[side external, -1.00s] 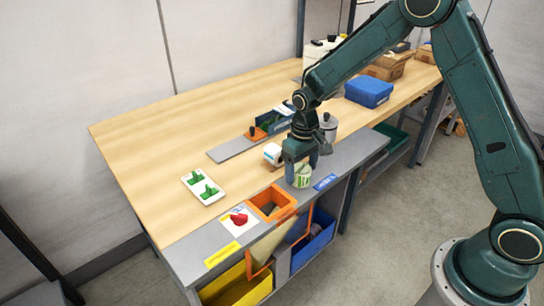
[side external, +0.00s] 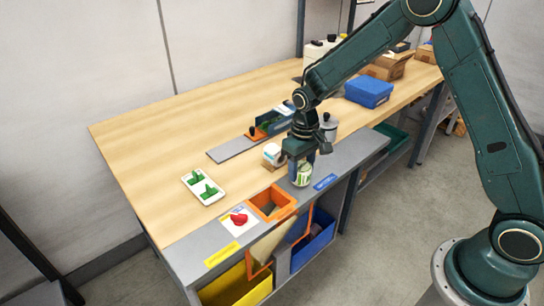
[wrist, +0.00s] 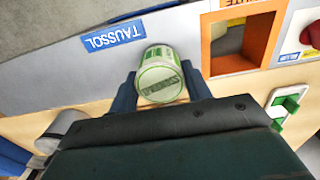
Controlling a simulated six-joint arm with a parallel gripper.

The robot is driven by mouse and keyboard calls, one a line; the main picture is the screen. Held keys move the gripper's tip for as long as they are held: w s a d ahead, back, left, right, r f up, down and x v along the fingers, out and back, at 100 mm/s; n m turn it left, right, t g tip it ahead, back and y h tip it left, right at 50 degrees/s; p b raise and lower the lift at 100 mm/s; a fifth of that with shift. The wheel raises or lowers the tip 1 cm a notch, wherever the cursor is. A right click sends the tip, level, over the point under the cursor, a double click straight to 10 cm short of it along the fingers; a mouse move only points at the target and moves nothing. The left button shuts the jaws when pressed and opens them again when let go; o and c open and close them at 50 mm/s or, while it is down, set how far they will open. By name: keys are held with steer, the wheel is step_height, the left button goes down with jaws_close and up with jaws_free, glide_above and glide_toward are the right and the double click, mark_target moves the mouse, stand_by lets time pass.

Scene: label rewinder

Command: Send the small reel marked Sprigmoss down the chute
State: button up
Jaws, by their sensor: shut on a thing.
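My gripper (side external: 301,172) is shut on a small white and green reel (side external: 303,177) at the grey front strip of the bench. In the wrist view the reel (wrist: 161,76) sits between the two fingers, its round end facing the camera. The dark print on that end is too unclear to read. The orange-framed chute opening (side external: 270,204) is in the grey strip, to the left of the reel in the side view. It also shows at the upper right of the wrist view (wrist: 243,43). The reel is outside the opening.
Beneath the strip are a yellow bin (side external: 238,288) and a blue bin (side external: 318,240). A red object (side external: 239,219) lies left of the chute. A white plate with green parts (side external: 203,187) is behind it. A white item (side external: 272,152) and grey canister (side external: 329,125) stand near my gripper.

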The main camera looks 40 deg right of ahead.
steer(key=shift+r, duration=2.65)
steer(key=a+r, duration=0.1)
steer(key=a, duration=1)
steer(key=shift+w+r, duration=0.15)
steer(key=shift+r, duration=0.1)
steer(key=shift+f, duration=0.2)
steer(key=shift+f, duration=2.55)
